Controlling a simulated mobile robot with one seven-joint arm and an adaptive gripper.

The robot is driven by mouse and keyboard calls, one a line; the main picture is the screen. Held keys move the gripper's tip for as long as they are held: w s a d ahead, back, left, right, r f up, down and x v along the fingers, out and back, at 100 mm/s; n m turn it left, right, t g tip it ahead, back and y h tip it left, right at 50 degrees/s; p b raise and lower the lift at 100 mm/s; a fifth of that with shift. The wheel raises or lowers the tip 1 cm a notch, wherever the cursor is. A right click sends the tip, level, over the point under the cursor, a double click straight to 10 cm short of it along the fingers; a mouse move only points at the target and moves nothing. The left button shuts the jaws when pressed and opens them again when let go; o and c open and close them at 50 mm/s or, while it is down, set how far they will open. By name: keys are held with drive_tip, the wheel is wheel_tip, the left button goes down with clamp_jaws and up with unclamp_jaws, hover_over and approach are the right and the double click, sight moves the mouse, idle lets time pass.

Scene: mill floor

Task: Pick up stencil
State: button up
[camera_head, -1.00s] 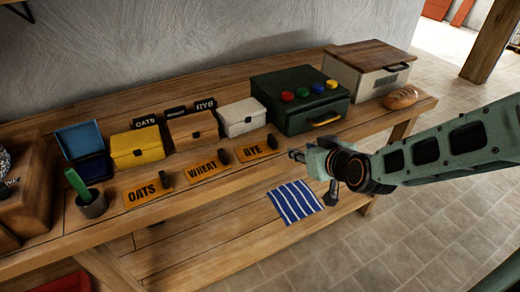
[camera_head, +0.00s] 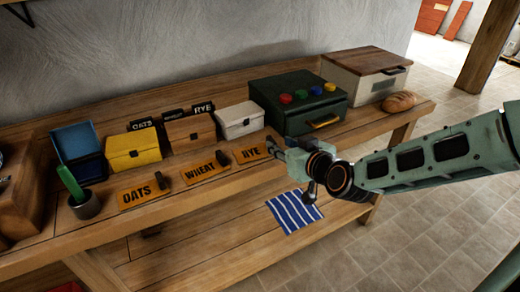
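Three orange plates with black lettering lie flat in a row along the front of the bench: OATS (camera_head: 143,194), WHEAT (camera_head: 202,168) and RYE (camera_head: 248,153). They look like stencils, and the OATS and WHEAT plates each show a small dark knob at the right end. My gripper (camera_head: 274,149) reaches in from the right, with its tips at the right end of the RYE plate. The tips hide that end, and I cannot tell whether they touch the plate or how far apart they are.
Behind the plates stand a blue open box (camera_head: 79,148), a yellow box (camera_head: 133,150), a tan box (camera_head: 192,134), a white box (camera_head: 240,121) and a dark green case (camera_head: 300,112). Bread (camera_head: 399,101) lies at right. A striped cloth (camera_head: 294,212) lies on the lower shelf.

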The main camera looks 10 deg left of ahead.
sight(273, 141)
drive_tip(key=x, duration=0.2)
drive_tip(key=b+x, duration=0.1)
drive_tip(key=x, duration=0.1)
drive_tip(key=b+x, duration=0.1)
drive_tip(key=shift+w+a+f, duration=0.1)
drive_tip(key=shift+w+f, duration=0.15)
drive_tip(key=shift+f, duration=0.15)
drive_tip(key=shift+w+a+f+b, duration=0.15)
drive_tip(key=shift+w+a+b, duration=0.2)
drive_tip(key=shift+w, duration=0.25)
drive_tip(key=shift+d, duration=0.1)
clamp_jaws()
